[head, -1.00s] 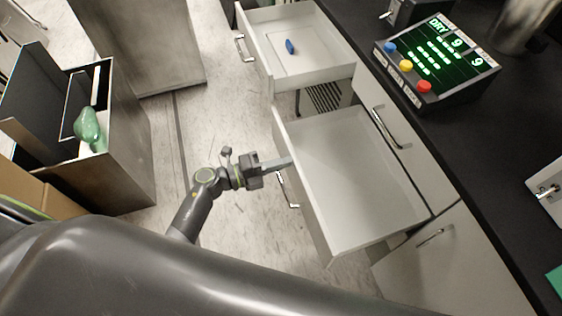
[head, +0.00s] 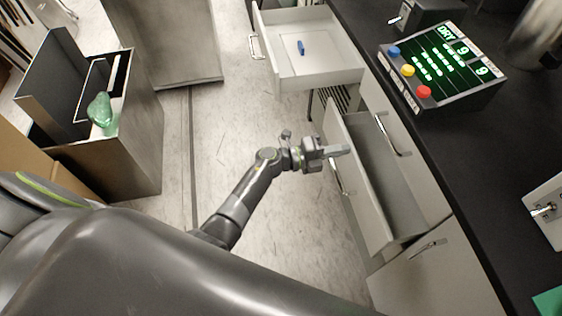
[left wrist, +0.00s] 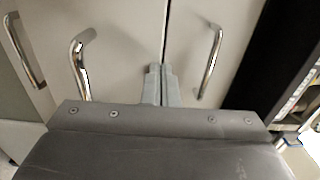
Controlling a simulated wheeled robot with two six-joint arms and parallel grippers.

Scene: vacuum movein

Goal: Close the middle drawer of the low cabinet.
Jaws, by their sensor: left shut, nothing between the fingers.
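The low cabinet stands under the black counter at the right of the head view. Its middle drawer (head: 390,232) is empty and partly open, with a narrower gap than its full depth. My left gripper (head: 345,150) is shut with nothing between its fingers. Its tips are at the top edge of the drawer's front, by the bar handle (head: 337,180); I cannot tell exact contact. In the left wrist view the shut fingers (left wrist: 161,85) point at pale cabinet fronts with metal handles. My right gripper does not show.
Another drawer (head: 335,80) with a small blue item (head: 301,48) stands open further back. A control box (head: 440,65) with coloured buttons sits on the black counter (head: 480,170). A metal bin (head: 135,150) with a green object (head: 100,110) stands left. Floor between is clear.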

